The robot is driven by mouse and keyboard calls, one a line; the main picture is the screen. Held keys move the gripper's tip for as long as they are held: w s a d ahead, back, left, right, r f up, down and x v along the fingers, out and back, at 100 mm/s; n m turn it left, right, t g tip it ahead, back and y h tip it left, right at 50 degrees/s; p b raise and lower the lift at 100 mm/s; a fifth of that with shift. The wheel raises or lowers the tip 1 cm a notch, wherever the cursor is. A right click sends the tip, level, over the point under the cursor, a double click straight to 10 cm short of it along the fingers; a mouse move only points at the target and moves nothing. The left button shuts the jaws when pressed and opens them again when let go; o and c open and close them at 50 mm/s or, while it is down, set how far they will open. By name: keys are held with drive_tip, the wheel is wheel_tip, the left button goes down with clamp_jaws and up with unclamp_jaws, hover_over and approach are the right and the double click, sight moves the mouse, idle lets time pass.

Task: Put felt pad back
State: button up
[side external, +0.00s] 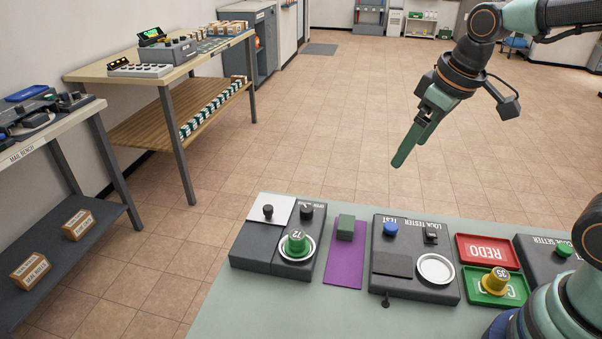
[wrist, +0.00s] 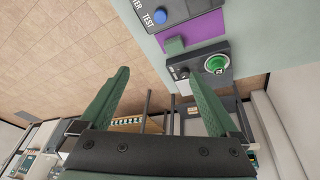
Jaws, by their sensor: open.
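A small dark green block (side external: 346,226) sits on the far end of a purple strip (side external: 343,268) on the table; I cannot tell for certain which of the two is the felt pad. Both also show at the top of the wrist view, the green block (wrist: 174,46) and the purple strip (wrist: 203,28). My gripper (side external: 408,152) is high above and beyond the table's far edge, pointing down and left. In the wrist view my gripper (wrist: 156,78) has its two green fingers spread wide, with nothing between them.
Left of the strip is a dark device with a green knob (side external: 296,243). Right of it is the lock tester (side external: 417,290) with a blue button and white ring. Further right are a red REDO tray (side external: 462,261) and a green tray (side external: 468,285) holding a yellow knob-like piece (side external: 496,281).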

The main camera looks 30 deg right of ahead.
drive_tip(key=shift+s+d+r+m+t, duration=0.2)
drive_tip(key=shift+s+d+m+t, duration=0.1)
drive_tip(key=shift+s+m, duration=0.3)
drive_tip(key=shift+s+d+r+m+t, duration=0.15)
drive_tip(key=shift+s+m+t, duration=0.2)
drive_tip(key=shift+s, duration=0.4)
drive_tip(key=shift+s+d+r+m+t, duration=0.25)
drive_tip(key=shift+s+m, duration=0.3)
drive_tip(key=shift+s, duration=0.15)
